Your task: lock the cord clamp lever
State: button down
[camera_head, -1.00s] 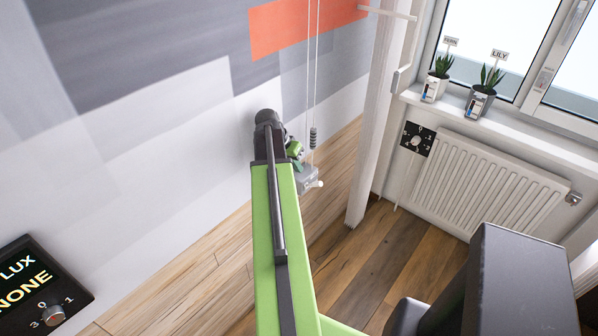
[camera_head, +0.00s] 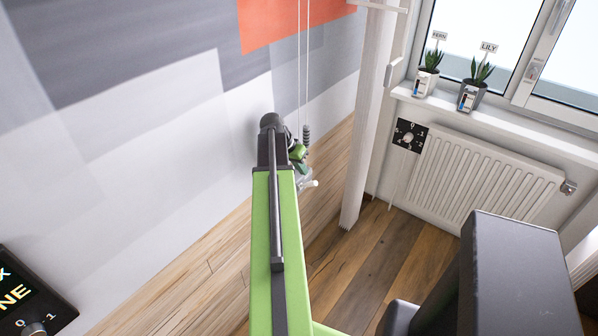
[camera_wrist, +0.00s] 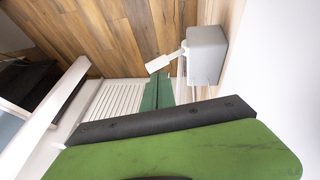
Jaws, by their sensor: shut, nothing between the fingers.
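The cord clamp is a grey box with a white lever. In the wrist view the clamp box (camera_wrist: 207,53) is at upper right, by the pale wall, and its lever (camera_wrist: 163,61) sticks out left and slightly down. My gripper's dark green fingers (camera_wrist: 158,90) are together and empty, with their tips close to the lever's free end; I cannot tell if they touch. In the head view my gripper (camera_head: 300,168) covers much of the clamp, and the lever's white end (camera_head: 313,184) shows just right of it.
A white post (camera_head: 367,130) stands to the right, before a radiator (camera_head: 485,180). Potted plants (camera_head: 472,92) stand on the windowsill (camera_head: 510,118).

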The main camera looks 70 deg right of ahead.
aim_at(309, 185)
jog(key=b+x, duration=0.2)
jog(key=x, duration=0.2)
jog(key=shift+s+d+f+b, duration=0.1)
jog(key=shift+s+f+b, duration=0.05)
jog(key=shift+f+b, duration=0.2)
jog(key=shift+s, duration=0.1)
